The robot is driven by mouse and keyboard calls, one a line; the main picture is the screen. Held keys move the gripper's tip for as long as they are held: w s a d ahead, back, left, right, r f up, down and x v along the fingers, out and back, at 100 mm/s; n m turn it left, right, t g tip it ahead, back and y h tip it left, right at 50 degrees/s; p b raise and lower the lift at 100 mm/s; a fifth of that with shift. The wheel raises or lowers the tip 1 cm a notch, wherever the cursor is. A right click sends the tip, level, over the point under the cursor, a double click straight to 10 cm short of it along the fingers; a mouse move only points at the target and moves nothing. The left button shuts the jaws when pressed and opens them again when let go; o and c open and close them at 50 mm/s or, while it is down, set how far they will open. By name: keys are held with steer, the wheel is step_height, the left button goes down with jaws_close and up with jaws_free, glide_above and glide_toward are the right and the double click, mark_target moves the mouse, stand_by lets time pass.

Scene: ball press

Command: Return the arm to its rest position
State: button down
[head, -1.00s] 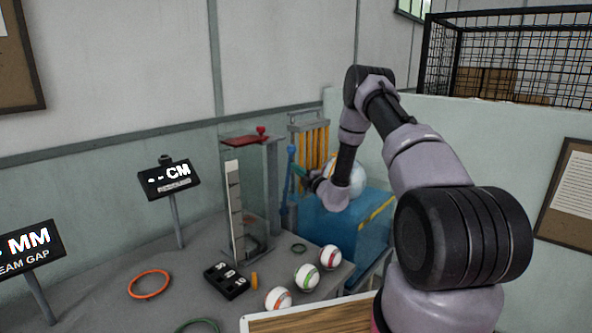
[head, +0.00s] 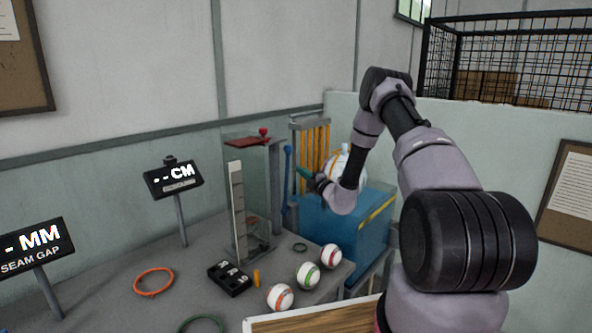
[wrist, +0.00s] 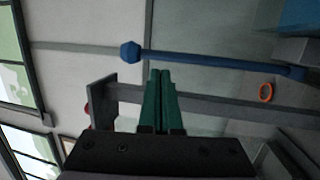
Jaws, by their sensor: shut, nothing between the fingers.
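My gripper (head: 303,173) is at the end of my bent arm, beside the press at the back of the table and above the left part of the blue bin. In the wrist view my gripper's green fingers (wrist: 160,98) lie together, shut with nothing between them. A blue rod with a knob (wrist: 130,53) runs across the wrist view beyond the fingertips. The blue rod (head: 288,165) also shows in the head view, just left of my gripper.
The press (head: 250,190) has a red top plate. Three striped balls (head: 307,275) sit along the table's (head: 110,290) right edge. A blue bin (head: 345,230) stands beyond it. Two display signs (head: 173,180) stand at left. A wire cage (head: 510,60) is at back right.

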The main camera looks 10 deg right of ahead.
steer(key=v, duration=0.8)
steer(key=s+a+r+n+g+y, duration=0.4)
steer(key=a+r+n+g+y, duration=0.3)
steer(key=r+n, duration=0.5)
steer(key=s+a+r+n+g, duration=0.7)
steer(key=s+a+r+n, duration=0.1)
steer(key=s+r+n, duration=0.35)
steer(key=s+d+r+n+g+h, duration=0.1)
steer(key=s+r+n+g+h, duration=0.25)
steer(key=s+n+h, duration=0.7)
steer(key=s+d+r+n+t+h, duration=0.1)
steer(key=s+d+r+n+t, duration=0.1)
steer(key=s+d+n, duration=0.3)
steer(key=s+d+r+n+t+h, duration=0.2)
steer(key=s+d+r+n+t, duration=0.1)
steer(key=s, duration=0.6)
steer(key=d+n+t, duration=0.1)
steer(key=d+n, duration=0.1)
steer(key=n, duration=0.1)
steer(key=shift+s+d+r, duration=0.15)
steer(key=shift+s+d, duration=0.05)
steer(key=shift+d, duration=0.1)
